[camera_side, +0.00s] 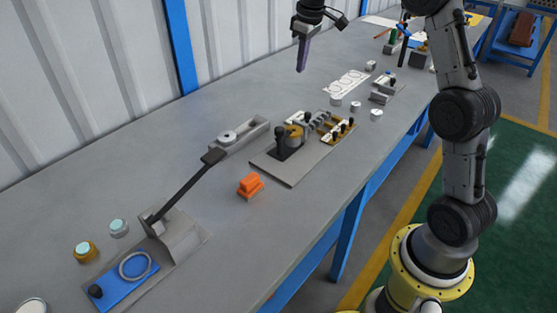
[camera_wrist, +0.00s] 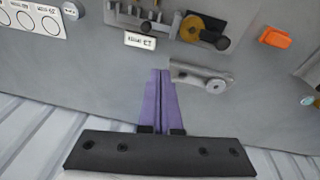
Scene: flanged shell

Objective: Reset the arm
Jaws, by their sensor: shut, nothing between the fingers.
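My gripper (camera_side: 301,68) hangs above the back part of the grey workbench, high over its surface, with its purple fingers pointing down. In the wrist view the two purple fingers (camera_wrist: 161,74) lie together along their length, shut with nothing between them. No object touches the fingers in either view. My arm rises from a yellow base at the right of the side view and reaches over the bench.
The grey bench (camera_side: 330,190) holds an orange block (camera_side: 250,186), a fixture plate (camera_side: 290,170) with a brass part, a grey holder (camera_side: 240,137), a long-levered press (camera_side: 175,235) and a white sheet with circles (camera_side: 346,83). A corrugated wall (camera_side: 80,90) stands behind. Bare bench lies below the gripper.

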